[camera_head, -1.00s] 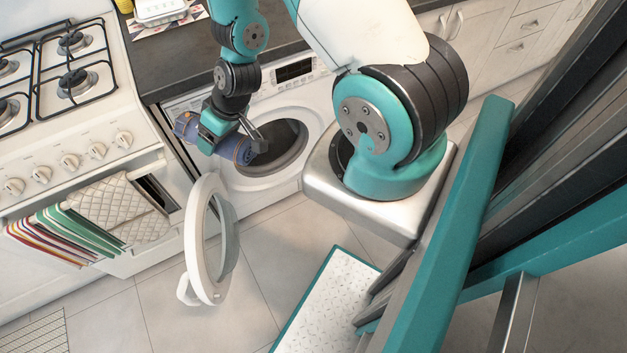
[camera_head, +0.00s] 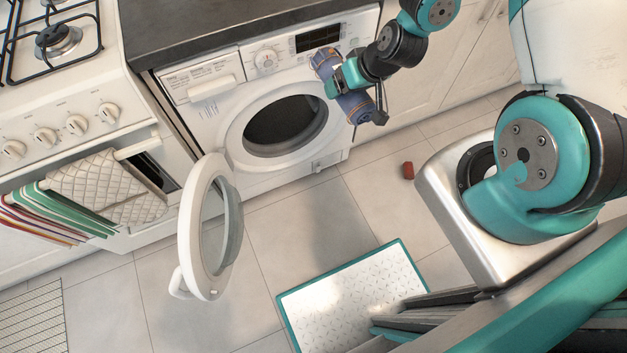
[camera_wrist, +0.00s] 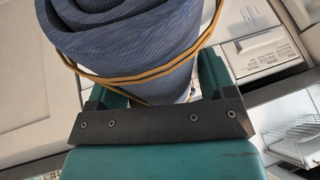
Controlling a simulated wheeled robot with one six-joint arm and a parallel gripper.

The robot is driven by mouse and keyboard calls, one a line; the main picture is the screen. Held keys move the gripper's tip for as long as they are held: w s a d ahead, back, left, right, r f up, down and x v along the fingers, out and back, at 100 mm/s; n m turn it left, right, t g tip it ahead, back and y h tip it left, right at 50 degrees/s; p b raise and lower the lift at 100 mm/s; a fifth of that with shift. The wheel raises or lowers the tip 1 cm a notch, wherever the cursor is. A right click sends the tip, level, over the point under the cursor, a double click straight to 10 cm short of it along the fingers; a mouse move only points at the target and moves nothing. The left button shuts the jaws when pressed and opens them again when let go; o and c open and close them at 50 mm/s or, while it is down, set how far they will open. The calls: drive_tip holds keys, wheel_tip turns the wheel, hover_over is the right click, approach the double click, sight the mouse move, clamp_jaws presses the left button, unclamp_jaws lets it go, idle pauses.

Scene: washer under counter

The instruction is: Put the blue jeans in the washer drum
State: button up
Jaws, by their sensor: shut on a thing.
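The white washer (camera_head: 215,120) stands under the counter. Its drum (camera_head: 285,122) is open and dark, with nothing visible inside. Its round door (camera_head: 187,225) is swung wide open to the left.
The open door juts over the floor at left front. A stove (camera_head: 75,100) with hanging towels (camera_head: 110,187) stands left of the washer. A small red object (camera_head: 408,170) lies on the tiles (camera_head: 300,225). The floor before the drum is clear.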

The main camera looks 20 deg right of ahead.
drive_tip(key=w+a+f+t+b, duration=0.1)
drive_tip(key=a+f+t+b, duration=0.15)
drive_tip(key=f+b, duration=1.25)
drive_tip(key=w+a+f+t+b, duration=0.1)
drive_tip(key=a+f+t+b, duration=0.15)
drive_tip(key=f+b, duration=1.3)
drive_tip(key=w+a+f+t+b, duration=0.1)
drive_tip(key=a+f+b, duration=0.3)
drive_tip(key=f+b, duration=1.15)
drive_tip(key=w+a+b, duration=0.1)
drive_tip(key=w+b, duration=0.2)
drive_tip(key=w, duration=1.3)
drive_tip(key=w+a+b, duration=0.2)
drive_tip(key=w+b, duration=0.2)
drive_tip(key=w, duration=1.3)
drive_tip(key=shift+w+a, duration=0.15)
drive_tip(key=shift+a, duration=0.1)
drive_tip(key=shift+r, duration=0.1)
drive_tip(key=o, duration=1.1)
drive_tip(key=shift+o, duration=1)
